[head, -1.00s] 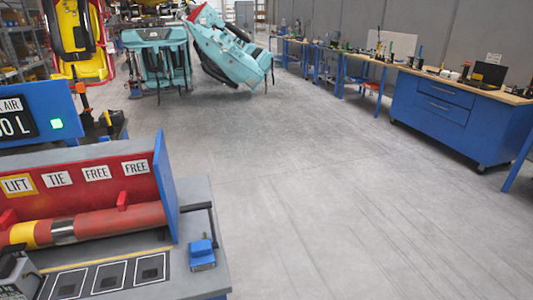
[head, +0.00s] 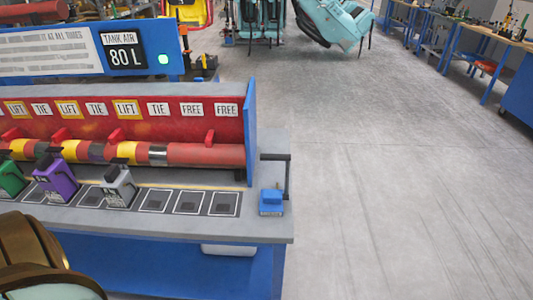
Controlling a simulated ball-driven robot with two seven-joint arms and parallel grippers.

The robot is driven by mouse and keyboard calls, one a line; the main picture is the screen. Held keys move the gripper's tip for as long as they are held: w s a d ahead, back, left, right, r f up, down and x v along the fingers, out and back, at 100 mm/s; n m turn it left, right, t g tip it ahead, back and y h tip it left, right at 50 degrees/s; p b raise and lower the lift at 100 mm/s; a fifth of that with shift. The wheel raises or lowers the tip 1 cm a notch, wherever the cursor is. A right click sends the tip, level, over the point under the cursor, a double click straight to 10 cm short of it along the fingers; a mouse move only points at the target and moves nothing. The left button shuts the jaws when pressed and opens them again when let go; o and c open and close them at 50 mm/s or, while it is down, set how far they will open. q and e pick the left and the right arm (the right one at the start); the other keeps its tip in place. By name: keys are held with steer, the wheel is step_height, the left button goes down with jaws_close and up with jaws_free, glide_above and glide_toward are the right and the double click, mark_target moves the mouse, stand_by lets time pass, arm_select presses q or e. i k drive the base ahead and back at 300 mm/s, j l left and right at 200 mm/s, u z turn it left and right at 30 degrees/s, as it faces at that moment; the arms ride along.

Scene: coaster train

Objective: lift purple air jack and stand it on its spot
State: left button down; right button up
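The purple air jack (head: 58,181) is a boxy purple piece with a dark top and a pale label. It is at the left of the grey bench top (head: 262,222), between a green jack (head: 12,179) and a grey jack (head: 119,185). It looks tilted, and I cannot tell whether its base rests inside one of the framed squares. Framed squares with dark centres, such as the one at the right end (head: 224,203), line the bench front. Neither gripper is in view.
A red tube with yellow bands (head: 190,154) lies behind the jacks, under a red panel (head: 150,130) with LIFT, TIE and FREE labels. A blue block (head: 271,202) sits at the bench's right end. A bronze rounded shape (head: 30,250) covers the lower left. Floor at right is clear.

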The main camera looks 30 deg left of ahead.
mark_target(53, 174)
steer(key=u, duration=2.9)
